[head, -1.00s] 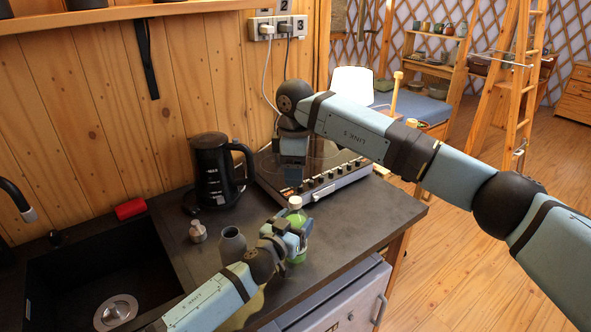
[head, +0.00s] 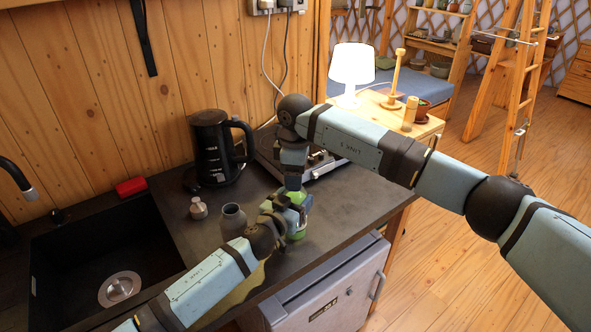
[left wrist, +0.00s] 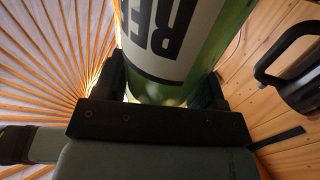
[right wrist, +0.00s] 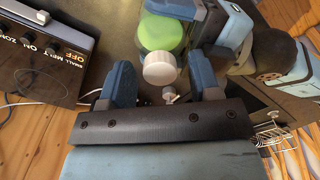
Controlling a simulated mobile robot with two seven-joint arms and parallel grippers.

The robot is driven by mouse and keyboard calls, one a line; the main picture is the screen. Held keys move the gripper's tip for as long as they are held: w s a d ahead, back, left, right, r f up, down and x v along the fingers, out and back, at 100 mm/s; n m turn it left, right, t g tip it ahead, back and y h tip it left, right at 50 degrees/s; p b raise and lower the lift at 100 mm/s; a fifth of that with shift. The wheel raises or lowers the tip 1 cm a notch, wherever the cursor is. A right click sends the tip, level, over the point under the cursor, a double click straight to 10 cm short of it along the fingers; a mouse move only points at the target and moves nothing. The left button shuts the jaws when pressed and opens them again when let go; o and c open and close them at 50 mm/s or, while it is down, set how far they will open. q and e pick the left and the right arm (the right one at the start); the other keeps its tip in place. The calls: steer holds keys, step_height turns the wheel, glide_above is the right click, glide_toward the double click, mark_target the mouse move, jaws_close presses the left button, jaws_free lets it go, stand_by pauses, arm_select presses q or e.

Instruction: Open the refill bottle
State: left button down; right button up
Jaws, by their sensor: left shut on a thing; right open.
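In the left wrist view the bottle's green and white label (left wrist: 165,40) fills the space between the fingers. My right gripper (head: 293,183) is directly above the bottle. In the right wrist view its open fingers (right wrist: 160,82) point down toward the bottle's white cap (right wrist: 159,68), which shows between them. The cap is hidden in the head view, and I see no contact.
A grey open-necked vessel (head: 233,222) and a small grey pot (head: 198,208) stand left of the bottle. A black kettle (head: 211,150) and a hotplate (head: 318,166) are behind. The sink (head: 75,262) is at left. The counter's right edge lies close to the bottle.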

steer(key=c, duration=1)
steer(key=shift+o, duration=0.2)
steer(key=n, duration=0.3)
steer(key=shift+r+n, duration=0.1)
steer(key=shift+n, duration=0.3)
steer(key=n, duration=0.8)
steer(key=shift+n, duration=0.4)
steer(key=n, duration=1.2)
steer(key=shift+n, duration=0.4)
steer(key=n, duration=1.2)
steer(key=shift+n, duration=0.4)
steer(key=n, duration=1.5)
steer(key=shift+n, duration=0.3)
